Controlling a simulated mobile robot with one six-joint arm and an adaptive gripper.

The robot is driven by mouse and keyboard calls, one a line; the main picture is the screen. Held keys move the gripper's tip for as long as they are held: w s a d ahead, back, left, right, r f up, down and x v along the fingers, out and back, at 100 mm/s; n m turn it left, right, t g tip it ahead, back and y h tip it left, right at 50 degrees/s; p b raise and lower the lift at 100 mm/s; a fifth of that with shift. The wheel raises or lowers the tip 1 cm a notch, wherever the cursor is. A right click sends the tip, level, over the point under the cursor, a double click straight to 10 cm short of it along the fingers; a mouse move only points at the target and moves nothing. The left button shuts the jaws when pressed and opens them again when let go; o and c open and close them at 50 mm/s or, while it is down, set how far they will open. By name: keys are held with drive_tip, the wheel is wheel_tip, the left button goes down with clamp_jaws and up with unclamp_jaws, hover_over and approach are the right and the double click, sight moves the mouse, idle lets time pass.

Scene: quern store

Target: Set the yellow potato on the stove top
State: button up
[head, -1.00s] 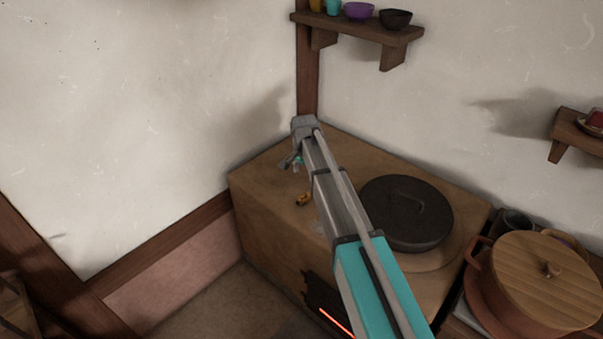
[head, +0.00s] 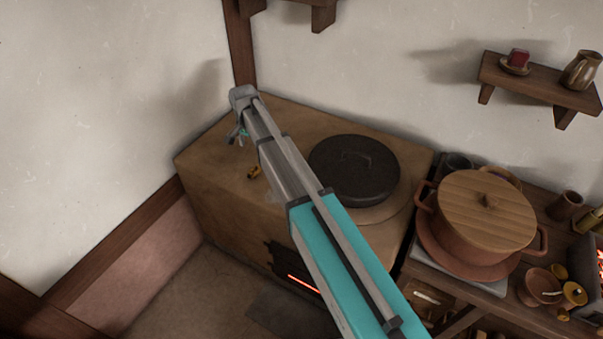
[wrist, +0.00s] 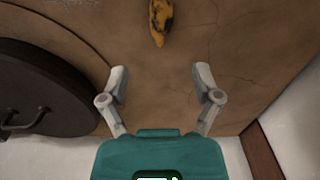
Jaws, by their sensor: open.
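The yellow potato (head: 253,172), elongated with dark blotches, lies on the bare brown stove top (head: 215,165), left of the black lidded pan. It also shows at the top edge of the wrist view (wrist: 161,22), where its far end is partly cut off. My gripper (head: 239,137) is above the far left part of the stove top. In the wrist view my gripper (wrist: 160,78) has its two fingers spread wide with nothing between them, apart from the potato.
A black lidded pan (head: 354,170) covers the stove's right part. A clay pot with a wooden lid (head: 487,212) stands on the counter to the right, with several small vessels. Walls close in the stove's back and left. The stove top around the potato is clear.

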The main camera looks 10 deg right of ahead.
drive_tip(key=s+d+n, duration=0.7)
drive_tip(key=s+d, duration=1.5)
drive_tip(key=s, duration=0.3)
drive_tip(key=shift+s+d, duration=0.25)
drive_tip(key=shift+s, duration=0.05)
